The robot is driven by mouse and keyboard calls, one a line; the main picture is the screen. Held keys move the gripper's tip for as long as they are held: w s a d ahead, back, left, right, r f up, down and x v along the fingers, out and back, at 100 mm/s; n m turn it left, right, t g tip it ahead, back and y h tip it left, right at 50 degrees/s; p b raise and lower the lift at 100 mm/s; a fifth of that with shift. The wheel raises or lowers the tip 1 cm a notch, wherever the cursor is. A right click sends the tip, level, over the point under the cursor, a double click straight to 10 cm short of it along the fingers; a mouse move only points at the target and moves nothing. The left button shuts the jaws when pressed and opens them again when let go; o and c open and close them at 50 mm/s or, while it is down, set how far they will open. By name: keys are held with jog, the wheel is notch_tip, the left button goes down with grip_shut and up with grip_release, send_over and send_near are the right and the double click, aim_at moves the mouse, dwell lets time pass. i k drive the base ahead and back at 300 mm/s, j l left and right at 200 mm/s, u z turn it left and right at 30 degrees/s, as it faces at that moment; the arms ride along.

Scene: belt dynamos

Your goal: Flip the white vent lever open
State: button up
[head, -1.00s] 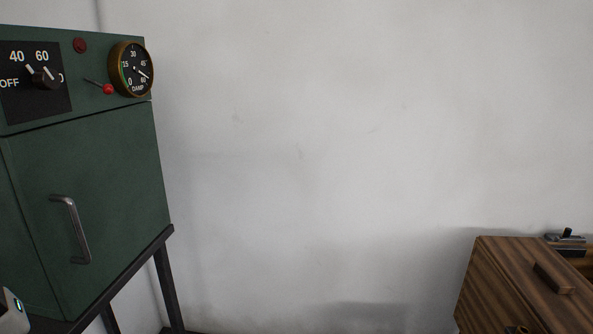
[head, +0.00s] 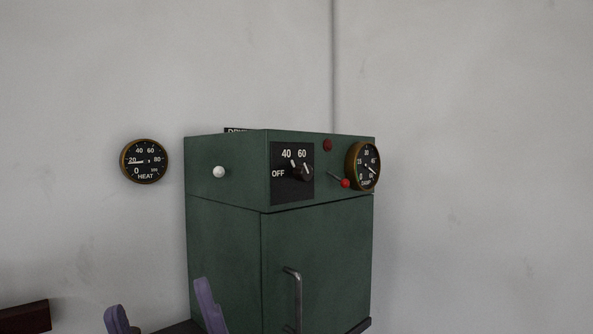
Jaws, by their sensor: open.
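The vent lever with a white ball tip (head: 219,172) is on the left side face of the green cabinet (head: 225,235), near the top. The ball faces me, so I cannot tell which way its stem is set. My gripper (head: 160,298) shows at the bottom of the head view as two purple fingers spread apart. It is open, with nothing seen between the fingers. It appears below and to the left of the white lever in the picture, clear of it. The rest of my gripper is cut off by the frame's lower edge.
The cabinet front has a dial knob (head: 297,172), a red-tipped lever (head: 345,183), a damp gauge (head: 364,167) and a door handle (head: 294,298). A heat gauge (head: 144,161) hangs on the wall to the left. A dark red-brown object (head: 24,317) is at lower left.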

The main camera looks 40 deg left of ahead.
aim_at(217, 172)
jog(key=u, duration=1.45)
jog(key=i+l+z, duration=0.15)
jog(key=i+z, duration=0.2)
